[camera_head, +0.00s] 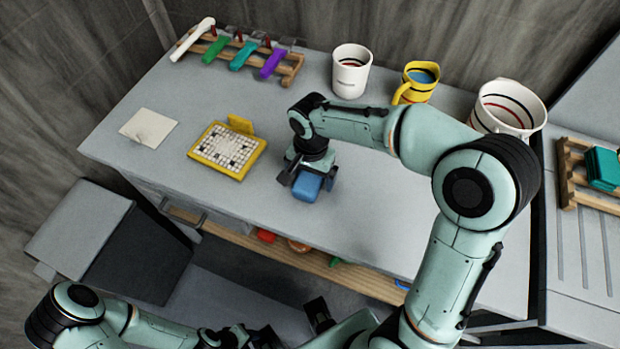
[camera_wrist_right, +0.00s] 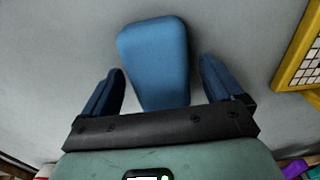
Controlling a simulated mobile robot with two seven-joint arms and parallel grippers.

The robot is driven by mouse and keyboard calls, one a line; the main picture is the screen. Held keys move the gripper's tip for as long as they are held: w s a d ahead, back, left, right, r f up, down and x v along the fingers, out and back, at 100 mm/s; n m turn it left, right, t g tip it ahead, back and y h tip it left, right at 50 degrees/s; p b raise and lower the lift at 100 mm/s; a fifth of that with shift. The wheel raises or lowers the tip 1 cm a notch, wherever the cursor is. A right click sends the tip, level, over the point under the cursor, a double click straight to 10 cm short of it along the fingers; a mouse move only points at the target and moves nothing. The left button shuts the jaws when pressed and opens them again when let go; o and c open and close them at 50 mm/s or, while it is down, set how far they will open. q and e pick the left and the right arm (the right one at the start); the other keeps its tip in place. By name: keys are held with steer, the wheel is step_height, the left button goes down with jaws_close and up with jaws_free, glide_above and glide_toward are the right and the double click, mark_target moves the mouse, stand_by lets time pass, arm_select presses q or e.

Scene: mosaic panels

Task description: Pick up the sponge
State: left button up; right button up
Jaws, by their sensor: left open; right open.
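The blue sponge (camera_head: 306,187) lies on the grey worktop near its front edge. In the right wrist view the sponge (camera_wrist_right: 155,55) lies between and beyond the two blue fingertips, with a gap on each side. My right gripper (camera_head: 309,178) is open and points down around the sponge; it also shows in the right wrist view (camera_wrist_right: 160,82). The sponge's near end is hidden by the gripper body in the right wrist view. My left gripper (camera_head: 290,328) is open and empty at the bottom of the head view, below the worktop, partly cut off.
A yellow-framed mosaic panel (camera_head: 228,150) and a pale tile (camera_head: 148,128) lie to the left. Behind stand a wooden rack (camera_head: 287,68) with coloured tools, a white mug (camera_head: 351,72), a yellow mug (camera_head: 418,82) and a larger white mug (camera_head: 510,108). A lower shelf (camera_head: 300,258) holds small items.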

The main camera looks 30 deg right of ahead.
steer(key=c, duration=1)
arm_select(q)
steer(key=r+p, duration=0.1)
steer(key=w+r+p, duration=0.2)
steer(key=r, duration=0.1)
arm_select(e)
step_height(320, 180, up, 20)
steer(key=shift+o, duration=0.2)
